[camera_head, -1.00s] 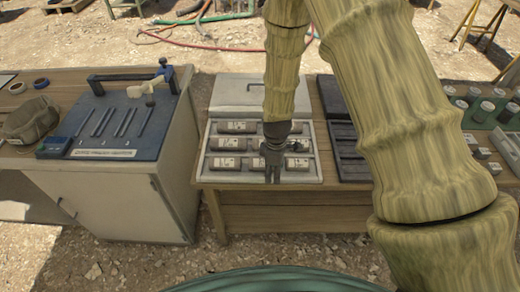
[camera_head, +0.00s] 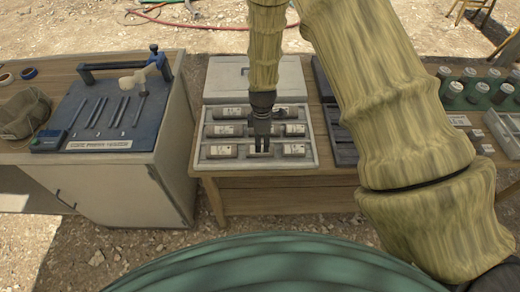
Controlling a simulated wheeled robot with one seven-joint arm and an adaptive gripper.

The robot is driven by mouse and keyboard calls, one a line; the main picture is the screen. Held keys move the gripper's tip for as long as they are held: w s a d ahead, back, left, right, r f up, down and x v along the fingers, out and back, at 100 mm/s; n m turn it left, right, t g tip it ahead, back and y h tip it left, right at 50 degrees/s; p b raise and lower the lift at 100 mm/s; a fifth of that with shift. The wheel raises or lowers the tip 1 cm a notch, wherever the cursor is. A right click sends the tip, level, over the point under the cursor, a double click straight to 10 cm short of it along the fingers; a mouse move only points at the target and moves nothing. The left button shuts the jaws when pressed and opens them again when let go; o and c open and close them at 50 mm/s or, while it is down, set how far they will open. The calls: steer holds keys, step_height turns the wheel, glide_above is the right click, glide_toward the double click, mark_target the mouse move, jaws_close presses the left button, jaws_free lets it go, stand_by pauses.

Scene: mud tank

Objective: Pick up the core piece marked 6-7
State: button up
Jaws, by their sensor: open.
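Several grey-brown cylindrical core pieces with pale labels lie in rows in an open pale tray (camera_head: 202,161) on the wooden bench. The label markings are too small to read, so I cannot tell which piece is 6-7. My gripper (camera_head: 262,149) points down over the tray's middle column, open, with its two dark fingers at the front-row middle piece (camera_head: 259,153). The fingers and wrist partly hide that piece and the middle pieces behind it. Whether the fingers touch it is unclear. The front-left piece (camera_head: 222,151) and front-right piece (camera_head: 294,150) show clearly.
The tray's pale lid (camera_head: 230,82) stands open behind it. A dark tray (camera_head: 342,143) sits right, partly behind my arm. At left is a cabinet (camera_head: 120,183) with a blue-topped tool board (camera_head: 105,115). Green-based jars (camera_head: 480,90) stand far right.

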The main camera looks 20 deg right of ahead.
steer(key=shift+a+f+p, duration=0.2)
steer(key=shift+f+p, duration=0.35)
steer(key=shift+f, duration=0.15)
steer(key=shift+a+f+p, duration=0.15)
steer(key=shift+f+p, duration=0.35)
steer(key=shift+f, duration=0.2)
steer(key=shift+f+p, duration=0.3)
steer(key=shift+f, duration=0.9)
steer(key=c, duration=1)
steer(key=shift+c, duration=0.7)
steer(key=shift+w+r, duration=0.1)
steer(key=shift+r, duration=0.05)
